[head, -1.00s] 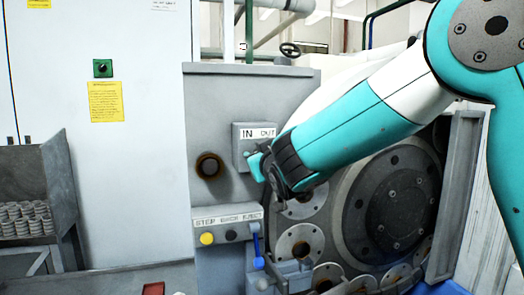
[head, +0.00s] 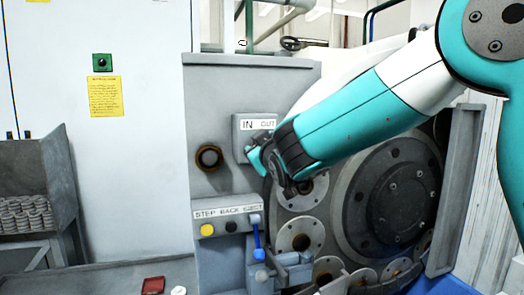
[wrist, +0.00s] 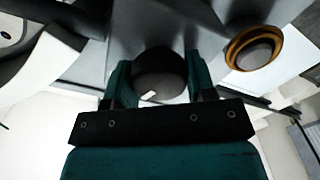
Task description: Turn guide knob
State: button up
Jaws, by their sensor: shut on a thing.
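The guide knob (wrist: 160,75) is a dark round knob in the wrist view, with a small white mark near its lower edge. The teal fingers of my gripper (wrist: 158,80) stand on either side of it and are shut on it. In the head view my gripper (head: 260,158) is at the grey box labelled IN and OUT (head: 247,124). There the knob is hidden behind the gripper and wrist.
A brass-ringed round port (head: 209,157) is left of the box. Below are a button panel (head: 225,213), a blue lever (head: 258,240) and the ring-holding wheel (head: 390,195). A bin of rings (head: 30,215) stands far left. A red block (head: 153,285) lies in front.

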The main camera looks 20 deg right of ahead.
jog(key=n+b, duration=0.1)
jog(key=n, duration=0.1)
jog(key=n+b, duration=0.1)
jog(key=n, duration=0.2)
jog(key=shift+a+f+n, duration=0.1)
jog(key=shift+f+n, duration=0.1)
jog(key=shift+n, duration=0.1)
jog(key=n, duration=0.5)
jog(key=shift+b, duration=0.4)
jog(key=shift+n, duration=0.4)
jog(key=o, duration=0.6)
jog(key=shift+s, duration=0.1)
jog(key=s+b, duration=0.7)
jog(key=s, duration=1)
jog(key=shift+s, duration=0.15)
jog(key=shift+f, duration=0.1)
